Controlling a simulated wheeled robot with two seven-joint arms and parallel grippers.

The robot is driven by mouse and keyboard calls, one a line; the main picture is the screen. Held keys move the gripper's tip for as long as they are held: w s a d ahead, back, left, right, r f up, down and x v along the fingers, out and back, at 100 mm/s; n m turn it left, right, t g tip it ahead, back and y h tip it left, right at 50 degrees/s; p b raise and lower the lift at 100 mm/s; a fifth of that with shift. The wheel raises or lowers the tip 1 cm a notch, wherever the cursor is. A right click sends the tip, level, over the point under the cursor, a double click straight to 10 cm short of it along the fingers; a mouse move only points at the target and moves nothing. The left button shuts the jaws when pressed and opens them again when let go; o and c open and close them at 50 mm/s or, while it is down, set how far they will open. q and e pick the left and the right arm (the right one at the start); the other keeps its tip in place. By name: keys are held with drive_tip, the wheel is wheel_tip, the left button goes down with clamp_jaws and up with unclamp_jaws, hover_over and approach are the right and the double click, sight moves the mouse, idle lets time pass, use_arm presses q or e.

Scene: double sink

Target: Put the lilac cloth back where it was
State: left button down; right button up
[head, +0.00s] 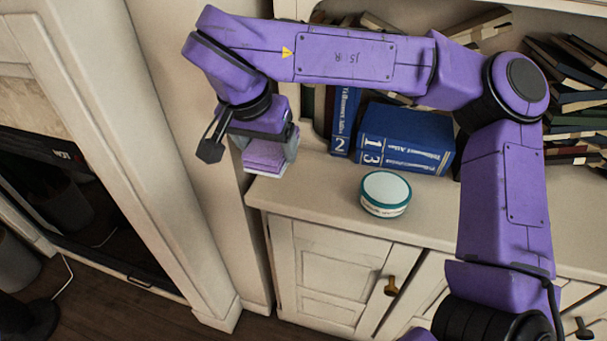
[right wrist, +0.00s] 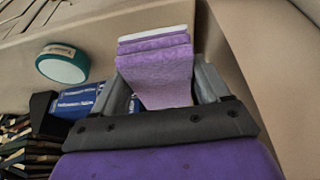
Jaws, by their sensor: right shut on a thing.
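The lilac cloth (head: 266,156) is a small folded block with a paler lower edge. My right gripper (head: 268,150) is shut on it and holds it near the left end of the cream cabinet top (head: 330,225). In the right wrist view the cloth (right wrist: 158,70) sits between the two grey fingers, with its folded layers showing at the far end. I cannot tell whether the cloth touches the cabinet top. My left gripper is not in view.
A round teal-and-white tin (head: 385,194) stands on the cabinet top, right of the cloth. Blue books (head: 405,140) stand and lie behind it, and several more books (head: 570,85) are piled at the right. A cream wall panel (head: 175,150) rises close on the left.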

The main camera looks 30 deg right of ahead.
drive_tip(key=b, duration=0.2)
hover_over(307, 183)
drive_tip(key=a, duration=0.2)
drive_tip(key=f, duration=0.7)
drive_tip(key=shift+s+d, duration=0.25)
drive_tip(key=shift+s, duration=0.1)
drive_tip(key=f, duration=0.1)
drive_tip(key=f+b, duration=0.1)
drive_tip(key=f, duration=0.1)
drive_tip(key=shift+s+d, duration=0.1)
drive_tip(key=shift+d, duration=0.2)
drive_tip(key=shift+f, duration=0.3)
drive_tip(key=shift+a+r, duration=0.1)
drive_tip(key=o, duration=1.3)
drive_tip(key=p+v, duration=0.3)
drive_tip(key=v, duration=0.9)
